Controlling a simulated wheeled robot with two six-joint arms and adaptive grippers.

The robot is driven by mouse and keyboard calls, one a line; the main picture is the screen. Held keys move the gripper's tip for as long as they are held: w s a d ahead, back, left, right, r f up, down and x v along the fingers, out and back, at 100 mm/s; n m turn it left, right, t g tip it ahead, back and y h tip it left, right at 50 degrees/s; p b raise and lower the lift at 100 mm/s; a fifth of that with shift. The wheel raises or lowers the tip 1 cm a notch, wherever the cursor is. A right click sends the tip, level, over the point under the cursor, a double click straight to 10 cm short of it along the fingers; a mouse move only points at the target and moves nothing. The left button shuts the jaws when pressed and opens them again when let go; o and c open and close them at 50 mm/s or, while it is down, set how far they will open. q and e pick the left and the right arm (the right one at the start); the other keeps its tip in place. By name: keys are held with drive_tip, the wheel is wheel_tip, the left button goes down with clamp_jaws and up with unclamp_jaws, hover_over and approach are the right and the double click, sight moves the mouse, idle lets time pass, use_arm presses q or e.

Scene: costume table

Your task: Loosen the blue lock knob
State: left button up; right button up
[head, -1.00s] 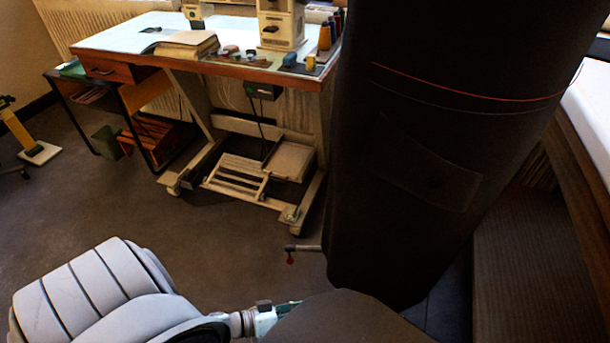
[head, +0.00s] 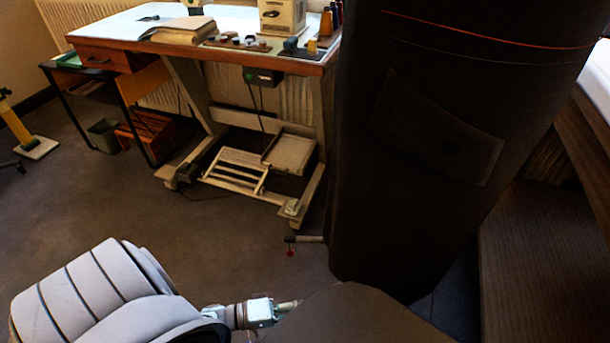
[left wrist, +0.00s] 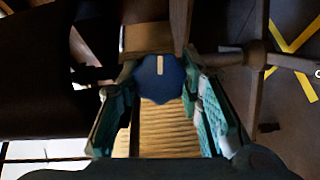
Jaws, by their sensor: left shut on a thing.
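The blue lock knob (left wrist: 153,85) shows in the left wrist view, round with a scalloped edge and a pale line mark pointing to the top of the picture. My left gripper (left wrist: 162,73) has its two green-padded fingers on either side of the knob, shut on it. In the head view my left gripper (head: 288,306) reaches in at the bottom, its fingertips beside a dark rounded form that hides the knob. My right gripper is in neither view.
A large dark garment form (head: 420,200) stands just beyond the gripper. A sewing table (head: 240,55) stands behind. The carpet (head: 120,210) at left is clear.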

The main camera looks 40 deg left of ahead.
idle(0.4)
use_arm(q)
drive_tip(key=o, duration=1.2)
drive_tip(key=shift+c, duration=0.2)
drive_tip(key=v, duration=0.7)
drive_tip(key=shift+s, duration=0.2)
drive_tip(key=shift+a, duration=0.15)
